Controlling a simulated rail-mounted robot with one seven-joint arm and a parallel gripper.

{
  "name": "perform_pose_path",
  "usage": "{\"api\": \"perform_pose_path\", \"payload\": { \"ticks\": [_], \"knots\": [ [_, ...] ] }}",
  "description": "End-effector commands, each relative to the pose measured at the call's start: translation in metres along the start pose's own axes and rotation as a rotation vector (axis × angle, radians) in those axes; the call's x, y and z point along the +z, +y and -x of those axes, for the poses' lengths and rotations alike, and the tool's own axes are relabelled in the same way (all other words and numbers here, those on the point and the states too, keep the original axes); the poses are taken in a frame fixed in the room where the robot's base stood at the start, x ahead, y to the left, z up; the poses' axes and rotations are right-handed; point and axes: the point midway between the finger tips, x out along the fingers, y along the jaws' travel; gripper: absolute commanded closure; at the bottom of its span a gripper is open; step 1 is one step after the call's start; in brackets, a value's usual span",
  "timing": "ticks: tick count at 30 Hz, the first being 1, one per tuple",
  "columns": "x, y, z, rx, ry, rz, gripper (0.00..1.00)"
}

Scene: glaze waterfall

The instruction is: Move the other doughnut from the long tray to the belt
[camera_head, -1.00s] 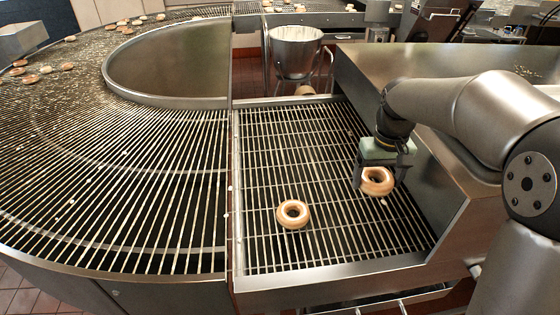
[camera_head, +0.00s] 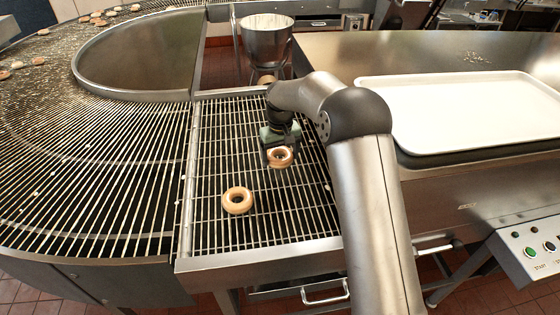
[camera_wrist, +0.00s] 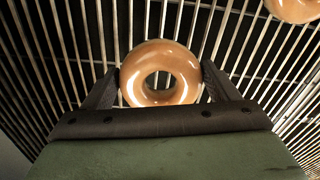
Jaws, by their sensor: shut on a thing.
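A glazed ring doughnut (camera_head: 280,165) is between the fingers of my gripper (camera_head: 279,157), over the wire belt (camera_head: 215,135). In the wrist view my gripper (camera_wrist: 160,90) is shut on this doughnut (camera_wrist: 160,52) from both sides, and the belt bars show behind it. I cannot tell whether it touches the bars. A second glazed doughnut (camera_head: 237,210) lies flat on the belt, nearer the front and to the left; part of it shows at the wrist view's top right (camera_wrist: 295,8). The long white tray (camera_head: 470,105) on the right is bare where it shows.
A steel hopper (camera_head: 267,45) stands behind the belt. A curved wire conveyor (camera_head: 90,170) adjoins on the left, with several doughnuts at its far end. A steel counter (camera_head: 420,55) borders the belt on the right. The belt's front part has free room.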

Motion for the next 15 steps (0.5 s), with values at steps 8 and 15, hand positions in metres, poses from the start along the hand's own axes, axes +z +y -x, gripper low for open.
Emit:
{"api": "perform_pose_path", "payload": {
  "ticks": [8,15],
  "knots": [
    [-0.002,0.0,-0.033,0.0,-0.002,0.0,0.41],
    [-0.002,0.0,-0.034,0.0,-0.001,0.0,0.41]
  ]
}}
